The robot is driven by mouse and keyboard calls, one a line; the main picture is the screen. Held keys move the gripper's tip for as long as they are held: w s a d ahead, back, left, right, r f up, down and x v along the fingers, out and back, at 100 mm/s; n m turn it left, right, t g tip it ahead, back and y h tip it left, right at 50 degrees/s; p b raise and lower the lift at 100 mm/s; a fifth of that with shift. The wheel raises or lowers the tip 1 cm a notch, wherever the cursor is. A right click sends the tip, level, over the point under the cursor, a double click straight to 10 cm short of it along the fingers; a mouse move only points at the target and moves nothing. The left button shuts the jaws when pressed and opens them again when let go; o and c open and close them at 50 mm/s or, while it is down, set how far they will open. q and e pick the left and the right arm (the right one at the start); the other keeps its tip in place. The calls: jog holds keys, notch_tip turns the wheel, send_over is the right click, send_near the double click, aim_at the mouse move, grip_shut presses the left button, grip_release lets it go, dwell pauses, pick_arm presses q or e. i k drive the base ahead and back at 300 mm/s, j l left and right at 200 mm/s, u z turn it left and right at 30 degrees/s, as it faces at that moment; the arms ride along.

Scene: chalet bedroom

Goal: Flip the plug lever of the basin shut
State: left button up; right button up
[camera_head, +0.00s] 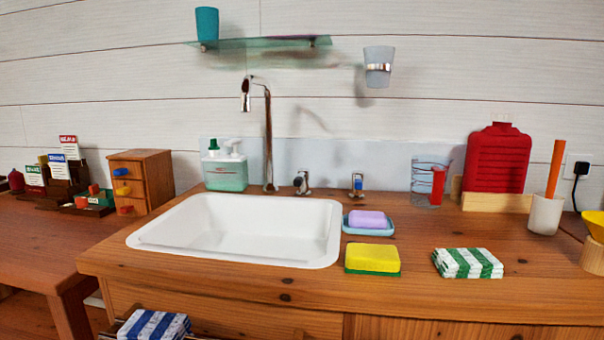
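The white rectangular basin (240,262) is set into the wooden counter and looks empty. A tall chrome tap (268,140) stands behind it with its spout bent to the left. Two small chrome fittings stand at the counter's back, right of the tap. The nearer one to the tap is a dark chrome fitting (301,183); the other is a chrome lever with a blue part (357,184), standing upright. I cannot tell for sure which is the plug lever. The basin's drain and plug are not visible. Neither of my grippers is in view.
Right of the basin are a purple soap on a blue dish (368,230), a yellow-green sponge (372,259) and a folded green-striped cloth (468,263). A glass beaker (430,184) stands behind. A soap bottle (224,172) stands left of the tap. A glass shelf (262,43) hangs above.

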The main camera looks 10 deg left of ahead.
aim_at(303, 172)
jog(key=i+l, duration=0.1)
jog(key=l, duration=0.25)
jog(key=i+l, duration=0.1)
jog(key=l, duration=0.25)
jog(key=i+l+z, duration=0.1)
jog(key=l, duration=0.3)
jog(key=i+l, duration=0.15)
jog(key=l, duration=0.2)
jog(key=i+l+z, duration=0.1)
jog(key=l, duration=0.25)
jog(key=i+l, duration=0.15)
jog(key=l, duration=0.2)
